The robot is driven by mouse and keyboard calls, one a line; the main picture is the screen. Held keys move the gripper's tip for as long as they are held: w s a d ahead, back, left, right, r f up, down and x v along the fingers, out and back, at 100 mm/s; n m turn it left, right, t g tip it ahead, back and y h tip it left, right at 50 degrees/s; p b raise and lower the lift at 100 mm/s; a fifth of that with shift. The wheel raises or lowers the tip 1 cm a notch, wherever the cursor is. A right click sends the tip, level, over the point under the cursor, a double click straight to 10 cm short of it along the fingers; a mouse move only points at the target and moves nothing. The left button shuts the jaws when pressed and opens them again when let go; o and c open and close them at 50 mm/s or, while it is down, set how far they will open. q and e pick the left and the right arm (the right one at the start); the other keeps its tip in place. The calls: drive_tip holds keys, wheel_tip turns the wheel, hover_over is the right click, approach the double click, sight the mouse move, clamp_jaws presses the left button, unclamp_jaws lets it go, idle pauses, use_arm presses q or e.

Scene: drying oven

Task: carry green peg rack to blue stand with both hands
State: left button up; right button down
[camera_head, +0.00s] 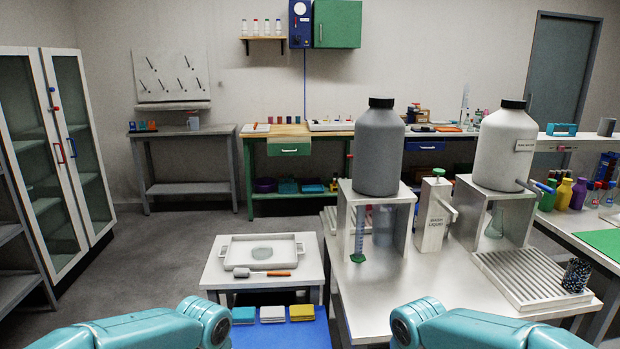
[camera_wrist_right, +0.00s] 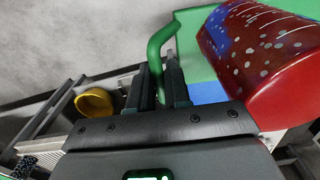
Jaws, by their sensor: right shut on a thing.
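My right gripper (camera_wrist_right: 170,75) shows in the right wrist view, shut on a curved green handle (camera_wrist_right: 158,42). The handle appears to belong to the green peg rack, whose green surface (camera_wrist_right: 192,55) shows beside it. A large red, speckled rounded thing (camera_wrist_right: 280,85) is close on the right side of that view. In the head view both teal arms reach in at the bottom, but their grippers are out of frame. A blue surface (camera_head: 285,336) shows at the bottom; I cannot tell if it is the blue stand. My left gripper is not in view.
A white table (camera_head: 310,279) with a tray (camera_head: 226,247) and hammer-like tool (camera_head: 262,273) stands ahead. To its right is a bench (camera_head: 385,310) with a grey bottle (camera_head: 378,150) and a white bottle (camera_head: 500,150). Open floor (camera_head: 150,250) lies left.

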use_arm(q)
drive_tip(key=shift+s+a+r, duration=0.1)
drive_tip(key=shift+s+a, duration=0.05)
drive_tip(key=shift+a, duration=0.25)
use_arm(e)
drive_tip(key=shift+s+r, duration=0.1)
drive_tip(key=shift+s, duration=0.05)
drive_tip(key=shift+a, duration=0.1)
